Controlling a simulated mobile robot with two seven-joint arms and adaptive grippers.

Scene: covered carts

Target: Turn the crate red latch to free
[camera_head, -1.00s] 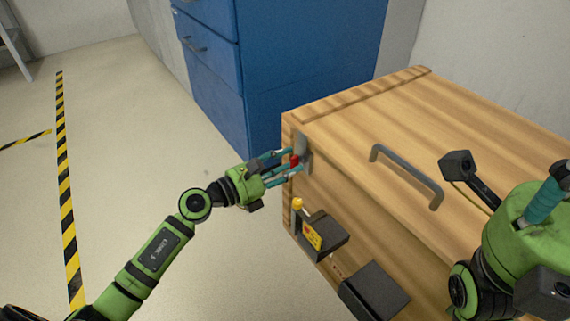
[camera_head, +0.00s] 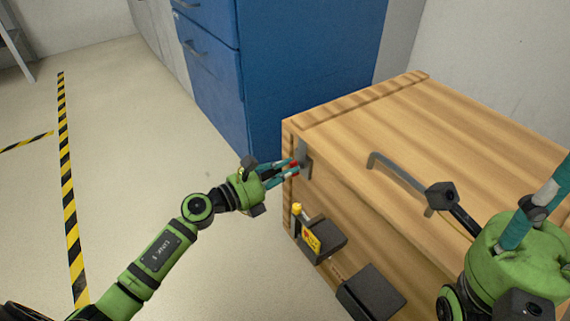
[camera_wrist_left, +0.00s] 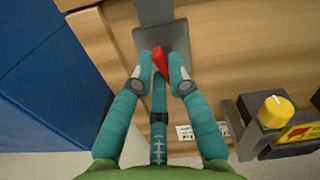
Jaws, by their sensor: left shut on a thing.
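The wooden crate (camera_head: 345,118) stands at the right, with a lid handle (camera_head: 405,180) on top. Its red latch (camera_head: 295,163) sits at a grey metal plate (camera_head: 304,157) on the upper side near the far corner. In the left wrist view the red latch (camera_wrist_left: 160,60) shows between the teal fingertips, in front of the grey plate (camera_wrist_left: 165,38). My left gripper (camera_head: 293,168) is shut on the red latch; its fingers partly hide it. My right gripper (camera_head: 535,210) is at the right edge above the lid; its fingertips are not clearly shown.
A box with a yellow knob (camera_head: 297,208) and a dark block (camera_head: 370,293) stick out from the crate's side below the latch. A blue cabinet (camera_head: 300,60) stands behind the crate. The floor at left is clear, with striped tape (camera_head: 66,170).

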